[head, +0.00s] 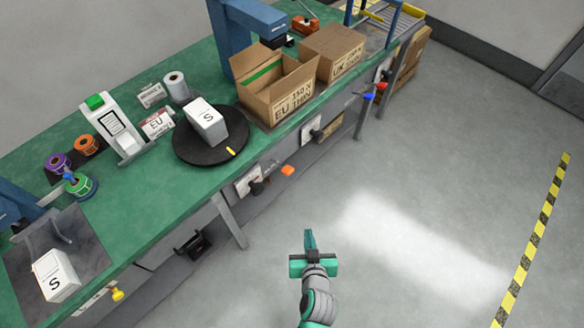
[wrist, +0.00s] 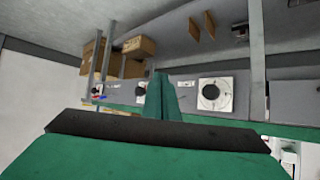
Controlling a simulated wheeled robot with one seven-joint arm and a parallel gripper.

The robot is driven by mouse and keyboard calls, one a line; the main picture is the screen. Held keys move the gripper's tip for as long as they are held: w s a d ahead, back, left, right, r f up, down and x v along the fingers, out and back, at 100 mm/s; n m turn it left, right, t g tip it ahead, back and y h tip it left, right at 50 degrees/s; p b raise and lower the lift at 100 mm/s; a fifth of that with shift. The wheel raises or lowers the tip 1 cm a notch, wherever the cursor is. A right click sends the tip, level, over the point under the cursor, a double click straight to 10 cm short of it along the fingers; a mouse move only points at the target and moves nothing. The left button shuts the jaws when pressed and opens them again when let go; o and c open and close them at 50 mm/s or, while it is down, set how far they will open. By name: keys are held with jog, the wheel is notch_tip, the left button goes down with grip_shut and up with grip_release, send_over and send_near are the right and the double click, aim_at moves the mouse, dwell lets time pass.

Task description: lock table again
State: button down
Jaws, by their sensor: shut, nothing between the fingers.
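The black round turntable (head: 188,152) lies on the green bench, with a yellow mark (head: 231,152) at its front rim. A white box marked S (head: 208,124) stands on it. Below the bench edge are a pale panel with a dark knob (head: 257,187) and an orange piece (head: 288,170); I cannot tell which part is a lock. My gripper (head: 310,236) is shut and empty, over the floor in front of the bench and apart from it. In the wrist view its fingers (wrist: 160,96) are together; a white plate with a round dark fitting (wrist: 210,95) shows to their right.
An open carton (head: 285,105) and another carton (head: 330,50) stand on the bench. Blue and red knobs (head: 369,96) stick out at the far front. Another S box (head: 54,276) is at the near left. A bench leg (head: 229,220) stands below the edge. The floor (head: 420,200) is clear.

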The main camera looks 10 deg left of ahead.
jog(key=w+a+r+n+g+y, duration=0.1)
jog(key=w+r+n+g+y, duration=0.2)
jog(key=w, duration=0.8)
jog(key=w+r+n+y, duration=0.4)
jog(key=w+r+n, duration=0.2)
jog(key=r, duration=0.4)
jog(key=shift+w+a+r+g+y, duration=0.15)
jog(key=shift+a+r+g+y, duration=0.15)
jog(key=shift+a+r+g, duration=0.1)
jog(key=shift+w+a+f, duration=0.1)
send_over(292, 169)
jog(key=f, duration=0.3)
jog(key=s+f, duration=0.1)
jog(key=f, duration=0.1)
jog(key=shift+a, duration=0.35)
jog(key=f, duration=0.3)
jog(key=shift+s+d, duration=0.1)
jog(key=shift+d, duration=0.15)
jog(key=shift+s+d+f, duration=0.1)
jog(key=shift+d+f, duration=0.05)
jog(key=shift+f, duration=0.4)
